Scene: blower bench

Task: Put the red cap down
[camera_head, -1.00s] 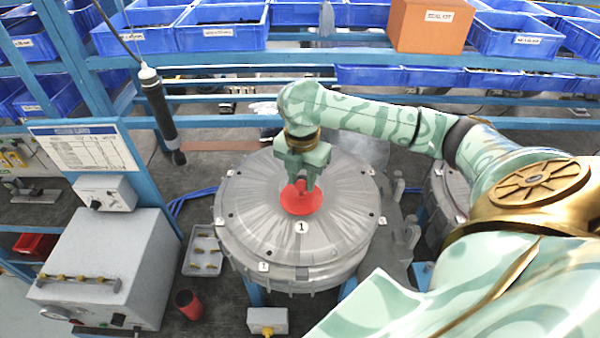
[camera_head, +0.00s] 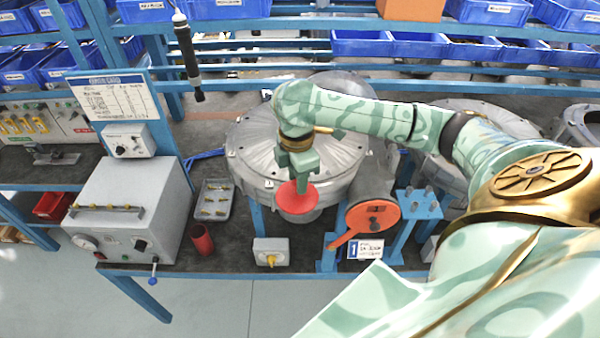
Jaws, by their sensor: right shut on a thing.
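The red cap (camera_head: 298,199) is a round red disc with a raised grip. My right gripper (camera_head: 298,180) is shut on that grip from above. The cap hangs in front of the near edge of the grey round blower housing (camera_head: 245,150) and covers part of it. I cannot tell the gap between the cap and what is below it. The left gripper is not in view.
An orange-red disc with a handle (camera_head: 373,217) sits right of the cap, by a label marked 1 (camera_head: 365,250). A grey box (camera_head: 271,251), a red cup (camera_head: 201,240) and a parts tray (camera_head: 213,200) stand on the dark bench. Bare bench shows between them.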

